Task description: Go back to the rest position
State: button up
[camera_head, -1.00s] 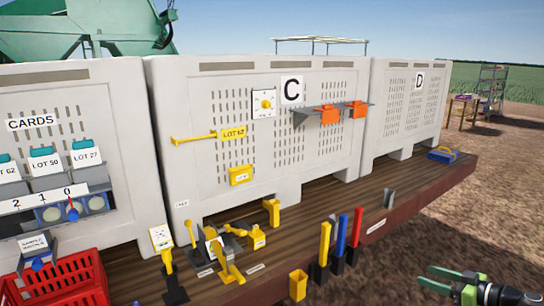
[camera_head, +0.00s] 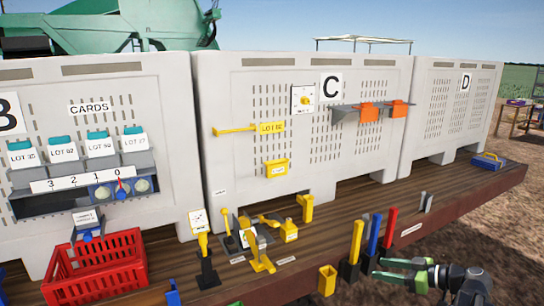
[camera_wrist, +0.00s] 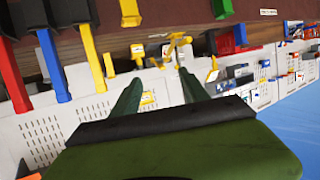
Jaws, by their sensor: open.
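My gripper (camera_head: 412,273) is at the lower right of the head view, in front of the platform's edge. Its green fingers are apart with nothing between them. In the wrist view, its two green fingers (camera_wrist: 158,100) point toward the bins, which appear upside down.
White bins (camera_head: 225,120) stand on the wooden platform (camera_head: 455,190). A red crate (camera_head: 100,265) stands at the lower left. Yellow tools (camera_head: 262,262) and a yellow cup (camera_head: 327,280) are near the front edge.

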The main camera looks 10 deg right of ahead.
jog(key=w+a+f+n+g+y+b, duration=0.1)
jog(key=w+a+f+n+g, duration=0.15)
jog(key=a, duration=0.85)
jog(key=w+a+f+n+g+y, duration=0.1)
jog(key=w+a+f+g, duration=0.25)
jog(key=a, duration=0.75)
jog(key=s+a+f+m+g+h+b, duration=0.1)
jog(key=s+a+f+g+h, duration=0.15)
jog(key=a+f, duration=0.45)
jog(key=s+a+f+g+h+b, duration=0.1)
jog(key=a+f+g+h, duration=0.2)
jog(key=a, duration=0.8)
jog(key=d+f+m+h, duration=0.2)
jog(key=d+m+h, duration=0.3)
jog(key=m, duration=0.5)
jog(key=shift+s+d+f, duration=0.4)
jog(key=shift+s+d, duration=0.05)
jog(key=shift+d, duration=0.75)
jog(key=shift+a, duration=0.1)
